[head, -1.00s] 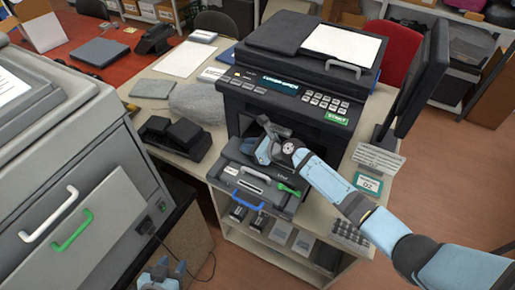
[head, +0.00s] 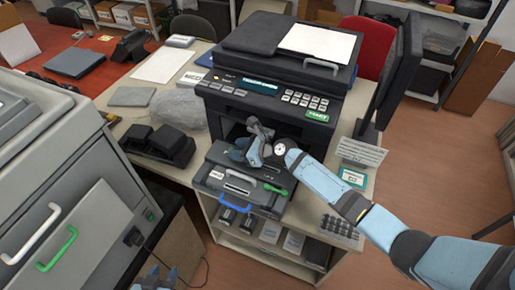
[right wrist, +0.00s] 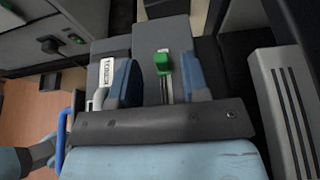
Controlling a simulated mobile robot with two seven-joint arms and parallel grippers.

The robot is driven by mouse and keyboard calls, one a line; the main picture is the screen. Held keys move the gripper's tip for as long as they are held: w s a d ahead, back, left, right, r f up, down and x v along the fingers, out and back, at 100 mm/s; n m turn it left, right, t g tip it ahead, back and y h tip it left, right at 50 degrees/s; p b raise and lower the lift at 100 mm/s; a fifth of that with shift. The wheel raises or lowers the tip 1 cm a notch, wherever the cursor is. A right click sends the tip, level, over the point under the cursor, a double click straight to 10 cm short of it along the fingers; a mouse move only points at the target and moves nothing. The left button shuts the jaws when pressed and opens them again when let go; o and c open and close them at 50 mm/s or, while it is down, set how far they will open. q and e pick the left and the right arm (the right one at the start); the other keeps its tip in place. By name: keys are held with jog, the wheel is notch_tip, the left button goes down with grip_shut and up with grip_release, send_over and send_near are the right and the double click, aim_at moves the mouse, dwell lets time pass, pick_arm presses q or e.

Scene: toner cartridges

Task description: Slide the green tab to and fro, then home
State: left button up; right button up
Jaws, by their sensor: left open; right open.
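The green tab (right wrist: 163,61) stands upright in a narrow slot on a dark grey top face in the right wrist view. My right gripper (head: 247,143) is open above the pulled-out toner cartridge unit (head: 214,176) at the front of the printer. In the right wrist view its two blue fingers stand on either side of the tab with gaps, and hold nothing. In the head view the gripper hides the tab. My left gripper (head: 156,277) is open and empty at the bottom edge, away from the printer.
The printer (head: 270,80) rises directly behind. A grey cabinet (head: 90,150) stands close at left. A black device (head: 158,144) lies on the table left of the unit.

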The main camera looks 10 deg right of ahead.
jog(key=v, duration=1)
jog(key=shift+s+d+r, duration=0.15)
jog(key=shift+s+d, duration=0.05)
jog(key=shift+s, duration=0.05)
